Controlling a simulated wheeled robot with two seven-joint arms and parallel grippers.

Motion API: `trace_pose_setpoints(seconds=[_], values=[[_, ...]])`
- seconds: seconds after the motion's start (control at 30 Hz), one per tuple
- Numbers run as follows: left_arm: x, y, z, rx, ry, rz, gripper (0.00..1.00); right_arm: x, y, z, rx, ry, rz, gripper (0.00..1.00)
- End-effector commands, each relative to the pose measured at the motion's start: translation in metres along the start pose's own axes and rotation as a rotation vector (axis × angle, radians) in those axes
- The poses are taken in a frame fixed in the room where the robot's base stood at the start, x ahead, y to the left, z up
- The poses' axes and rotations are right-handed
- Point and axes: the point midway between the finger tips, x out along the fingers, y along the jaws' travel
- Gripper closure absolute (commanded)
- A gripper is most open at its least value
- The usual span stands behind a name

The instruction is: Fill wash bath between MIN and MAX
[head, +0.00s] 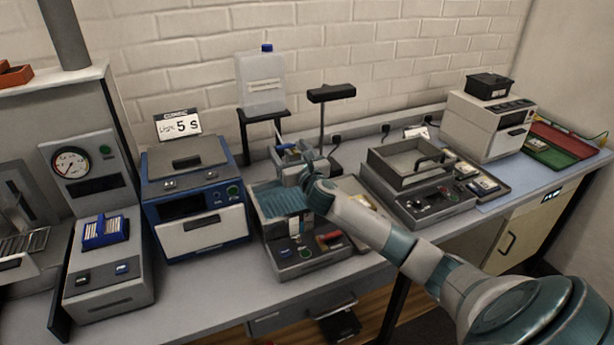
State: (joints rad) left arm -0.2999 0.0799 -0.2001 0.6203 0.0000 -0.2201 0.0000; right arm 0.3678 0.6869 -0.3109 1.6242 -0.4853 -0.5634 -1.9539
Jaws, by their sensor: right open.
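The wash bath (268,226) is a grey unit in the middle of the bench, with an open tank on top and buttons on its front panel. Bluish liquid (283,199) shows in the tank; MIN and MAX marks are too small to read. A translucent canister (262,88) with a blue cap stands on a black stand behind the bath. My right gripper (287,157) is open over the back of the tank, below the canister. Small blue and white parts show at its fingers; I cannot tell whether it touches anything. My left gripper is out of view.
A blue-trimmed machine (203,236) with a "5 s" sign (178,124) stands left of the bath. A gauge unit (112,276) is farther left. A grey open-topped tank unit (423,212) and a white machine (487,128) stand to the right. A black lamp-like post (331,94) rises behind.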

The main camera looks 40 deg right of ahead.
Motion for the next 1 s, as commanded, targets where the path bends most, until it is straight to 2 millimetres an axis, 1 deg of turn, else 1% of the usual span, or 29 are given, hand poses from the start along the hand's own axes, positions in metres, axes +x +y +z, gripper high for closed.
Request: trace_pose_setpoints(seconds=[0.1,0.7,0.83,1.0], values=[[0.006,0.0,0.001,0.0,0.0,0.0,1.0,-0.019,0.0,-0.003,-0.002,0.001,0.001,0.31],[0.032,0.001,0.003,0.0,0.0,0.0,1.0,-0.12,0.0,-0.003,-0.001,0.002,0.002,0.31],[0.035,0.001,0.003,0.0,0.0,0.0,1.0,-0.136,0.0,-0.003,0.0,0.002,0.001,0.31],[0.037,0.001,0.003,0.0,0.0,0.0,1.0,-0.145,0.0,-0.001,-0.001,0.001,0.0,0.31]])
